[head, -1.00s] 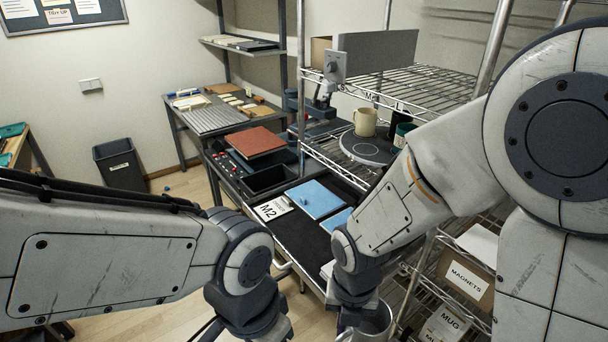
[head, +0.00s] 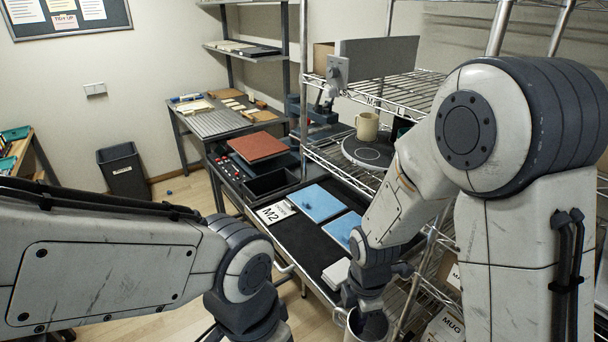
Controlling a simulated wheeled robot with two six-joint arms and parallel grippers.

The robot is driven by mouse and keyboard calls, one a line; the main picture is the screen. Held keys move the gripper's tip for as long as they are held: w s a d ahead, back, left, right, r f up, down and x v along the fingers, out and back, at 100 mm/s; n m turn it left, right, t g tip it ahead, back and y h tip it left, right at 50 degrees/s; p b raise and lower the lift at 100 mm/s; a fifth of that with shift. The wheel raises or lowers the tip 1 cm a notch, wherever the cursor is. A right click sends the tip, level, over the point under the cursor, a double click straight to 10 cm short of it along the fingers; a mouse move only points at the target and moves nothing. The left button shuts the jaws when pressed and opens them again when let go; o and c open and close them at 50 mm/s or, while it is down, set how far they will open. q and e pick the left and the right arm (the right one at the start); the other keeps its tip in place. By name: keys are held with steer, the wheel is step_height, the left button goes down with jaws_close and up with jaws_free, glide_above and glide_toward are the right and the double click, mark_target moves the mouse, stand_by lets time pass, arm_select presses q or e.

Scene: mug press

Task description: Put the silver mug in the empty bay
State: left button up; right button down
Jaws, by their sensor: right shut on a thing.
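The silver mug (head: 372,327) is at the bottom edge of the head view, partly cut off, with its dark inside showing. My right gripper (head: 358,308) is shut on it; its fingertips are mostly hidden. The mug is low, in front of the wire rack. A round dark plate (head: 366,154) on the rack's shelf carries a cream mug (head: 367,126) at its back; its front, with a pale ring mark, is bare. Behind my right arm, a dark green mug (head: 401,127) is mostly hidden. My left arm ends at the bottom edge, its gripper out of view. I cannot tell which place is the empty bay.
Two blue pads (head: 318,202) and an M2 card (head: 275,213) lie on the black bench mat (head: 300,240) left of the rack. A grey panel (head: 375,60) stands above the plate. Rack posts and my right arm crowd the right side.

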steer(key=w+d+f+m, duration=0.5)
steer(key=d+f+m, duration=0.2)
steer(key=m, duration=1.3)
steer(key=shift+f, duration=0.15)
steer(key=shift+d, duration=0.15)
